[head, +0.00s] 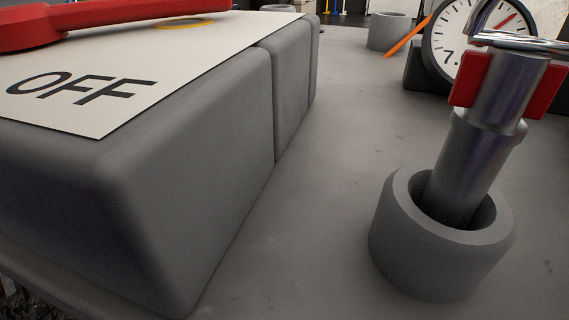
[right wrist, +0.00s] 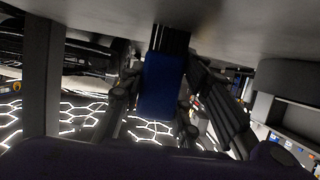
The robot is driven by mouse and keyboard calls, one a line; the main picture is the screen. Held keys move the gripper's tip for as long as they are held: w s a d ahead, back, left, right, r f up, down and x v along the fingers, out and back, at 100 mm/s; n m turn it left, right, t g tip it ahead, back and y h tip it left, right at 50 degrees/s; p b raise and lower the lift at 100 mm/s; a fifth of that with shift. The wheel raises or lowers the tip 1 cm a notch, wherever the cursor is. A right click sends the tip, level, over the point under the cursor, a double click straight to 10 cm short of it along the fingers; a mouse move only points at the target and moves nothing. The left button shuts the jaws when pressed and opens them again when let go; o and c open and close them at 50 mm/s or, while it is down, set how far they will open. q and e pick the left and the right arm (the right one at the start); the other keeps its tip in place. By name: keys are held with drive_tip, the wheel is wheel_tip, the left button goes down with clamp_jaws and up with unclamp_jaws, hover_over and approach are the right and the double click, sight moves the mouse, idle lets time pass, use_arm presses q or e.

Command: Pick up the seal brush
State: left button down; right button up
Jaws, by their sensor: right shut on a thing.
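The seal brush appears to be the blue block with dark bristle-like strands at its top (right wrist: 162,88), in the middle of the right wrist view. My right gripper (right wrist: 155,108) has its dark fingers on both sides of this blue piece and is shut on it. The strands point up towards a grey surface at the top of that view; I cannot tell if they touch it. The head view shows neither gripper nor this blue piece.
In the head view, a grey cup (head: 440,263) holds a tilted metal tool with red pads (head: 487,150). A clock (head: 465,45) and another grey cup (head: 388,31) stand behind. A large grey box with an OFF card (head: 190,55) fills the left. Bare grey surface (head: 320,190) lies between.

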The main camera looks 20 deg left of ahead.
use_arm(q)
drive_tip(key=shift+w, duration=0.15)
